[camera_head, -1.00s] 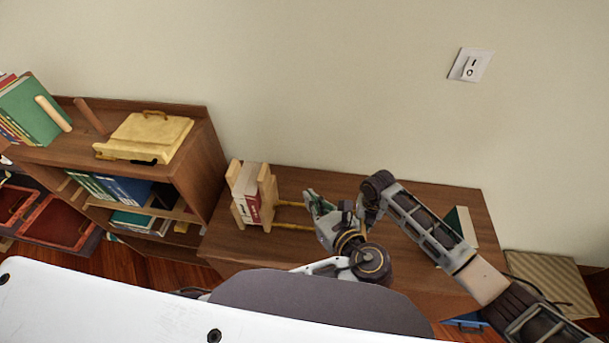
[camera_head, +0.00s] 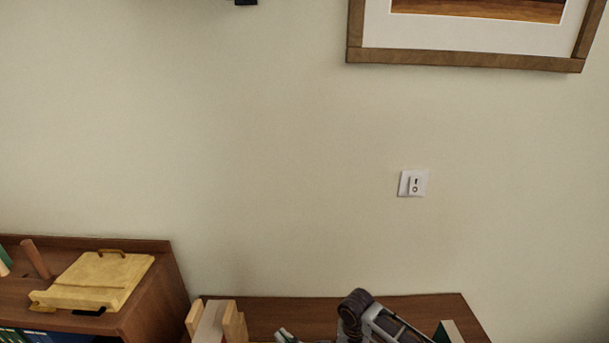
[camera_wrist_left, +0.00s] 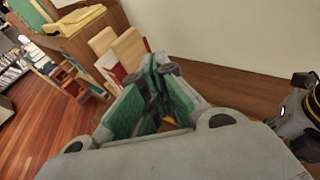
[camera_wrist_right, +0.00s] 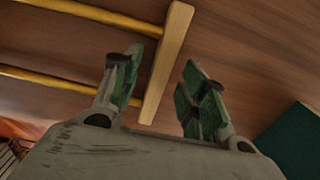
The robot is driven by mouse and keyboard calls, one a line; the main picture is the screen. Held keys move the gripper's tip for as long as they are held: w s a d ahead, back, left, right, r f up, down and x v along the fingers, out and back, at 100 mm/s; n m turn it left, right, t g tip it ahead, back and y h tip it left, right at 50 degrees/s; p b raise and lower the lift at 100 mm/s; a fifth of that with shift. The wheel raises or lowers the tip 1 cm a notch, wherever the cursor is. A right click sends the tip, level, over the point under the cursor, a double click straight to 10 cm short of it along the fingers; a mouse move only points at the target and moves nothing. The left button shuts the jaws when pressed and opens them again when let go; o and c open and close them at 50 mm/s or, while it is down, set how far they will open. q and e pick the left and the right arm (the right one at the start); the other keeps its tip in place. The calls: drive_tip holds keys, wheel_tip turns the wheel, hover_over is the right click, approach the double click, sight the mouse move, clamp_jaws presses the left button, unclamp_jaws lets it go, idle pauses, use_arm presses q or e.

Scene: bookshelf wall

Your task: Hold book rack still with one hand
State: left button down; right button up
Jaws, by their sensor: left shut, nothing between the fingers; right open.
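The book rack (camera_head: 236,322) has pale wooden panels and stands at the bottom edge of the head view, its lower part cut off. In the left wrist view its panels (camera_wrist_left: 130,48) flank a red and white book (camera_wrist_left: 116,74). My left gripper (camera_wrist_left: 157,75) is shut and empty, in front of the panels in that view. My right gripper (camera_wrist_right: 157,72) is open. The rack's pale end bar (camera_wrist_right: 168,62) shows between its fingers, with yellow rods (camera_wrist_right: 60,82) running left from it. I cannot tell whether the fingers touch the bar.
A brown cabinet top (camera_head: 300,312) lies under the rack. A taller shelf (camera_head: 150,300) on the left carries a yellow folding stand (camera_head: 98,280). A dark green book (camera_wrist_right: 298,142) lies right of my right gripper. A switch (camera_head: 413,184) and a framed picture (camera_head: 465,55) are on the wall.

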wheel_tip(320, 180, up, 10)
idle(0.6)
drive_tip(key=shift+s+d, duration=0.1)
